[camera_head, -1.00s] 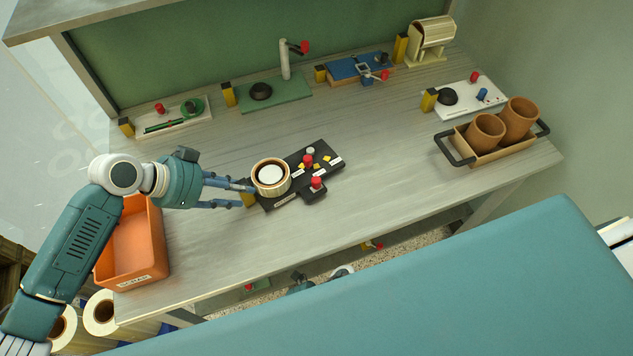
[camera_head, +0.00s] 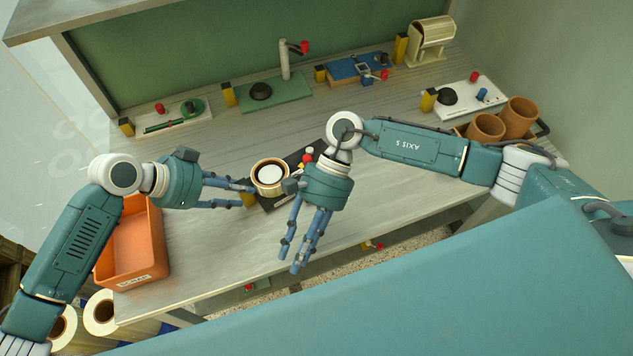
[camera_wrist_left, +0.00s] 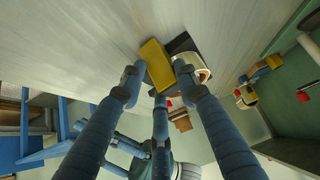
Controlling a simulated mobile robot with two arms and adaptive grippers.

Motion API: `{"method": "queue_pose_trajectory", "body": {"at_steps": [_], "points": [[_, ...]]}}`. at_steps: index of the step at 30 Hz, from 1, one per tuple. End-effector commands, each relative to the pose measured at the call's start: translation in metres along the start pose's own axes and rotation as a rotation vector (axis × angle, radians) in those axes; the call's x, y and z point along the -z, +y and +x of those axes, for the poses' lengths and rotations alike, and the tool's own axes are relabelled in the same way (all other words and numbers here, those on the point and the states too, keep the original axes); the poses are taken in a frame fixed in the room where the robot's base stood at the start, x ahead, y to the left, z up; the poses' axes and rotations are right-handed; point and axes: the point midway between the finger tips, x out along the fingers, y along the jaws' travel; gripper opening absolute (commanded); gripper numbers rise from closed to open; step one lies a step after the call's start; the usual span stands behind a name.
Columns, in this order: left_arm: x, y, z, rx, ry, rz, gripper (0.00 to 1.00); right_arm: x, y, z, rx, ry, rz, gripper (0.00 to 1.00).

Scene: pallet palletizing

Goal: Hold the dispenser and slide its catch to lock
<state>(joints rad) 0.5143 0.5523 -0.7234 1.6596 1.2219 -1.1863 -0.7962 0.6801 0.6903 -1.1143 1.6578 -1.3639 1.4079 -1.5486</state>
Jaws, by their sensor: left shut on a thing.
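The dispenser is a black base (camera_head: 287,178) on the bench, with a cream tape roll (camera_head: 270,175) and a yellow end block (camera_head: 249,199) at its left. My left gripper (camera_head: 244,197) is shut on the yellow block. The left wrist view shows the yellow block (camera_wrist_left: 156,62) between the fingers, with the roll (camera_wrist_left: 195,68) beside it. My right gripper (camera_head: 295,264) is open and empty in front of the dispenser, fingers pointing down toward the bench's front edge.
An orange bin (camera_head: 128,268) stands at the bench's left end. Other fixtures line the back, including a green base with a post (camera_head: 286,97) and a blue unit (camera_head: 352,70). Brown cups (camera_head: 487,128) sit at right, partly behind my right arm.

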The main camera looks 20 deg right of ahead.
Motion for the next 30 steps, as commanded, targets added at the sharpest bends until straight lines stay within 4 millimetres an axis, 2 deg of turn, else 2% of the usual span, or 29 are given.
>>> {"method": "queue_pose_trajectory", "body": {"at_steps": [1, 4, 9, 12, 15, 18, 21, 30], "points": [[-0.002, 0.001, 0.001, -0.003, -0.004, -0.003, 0.00, 0.007, -0.008, -0.019, -0.012, 0.104, 0.056, 0.30], [-0.002, 0.001, 0.001, -0.003, -0.004, -0.003, 0.00, 0.027, -0.019, -0.053, -0.002, 0.314, 0.209, 0.30], [-0.003, 0.001, 0.001, -0.003, -0.005, -0.004, 0.00, 0.049, -0.039, -0.120, 0.128, 0.612, 0.451, 0.30], [-0.003, 0.001, 0.001, -0.003, -0.005, -0.004, 0.00, 0.055, -0.048, -0.149, 0.214, 0.718, 0.547, 0.30], [-0.003, 0.001, 0.001, -0.004, -0.005, -0.004, 0.00, 0.057, -0.053, -0.169, 0.280, 0.779, 0.611, 0.30], [-0.003, 0.001, 0.001, -0.004, -0.005, -0.004, 0.00, 0.058, -0.056, -0.178, 0.318, 0.808, 0.644, 0.30], [-0.003, 0.001, 0.001, -0.004, -0.006, -0.004, 0.00, 0.062, -0.057, -0.179, 0.331, 0.818, 0.658, 0.30], [-0.003, 0.002, 0.001, -0.004, -0.006, -0.004, 0.00, 0.088, -0.057, -0.155, 0.329, 0.816, 0.659, 0.30]]}}
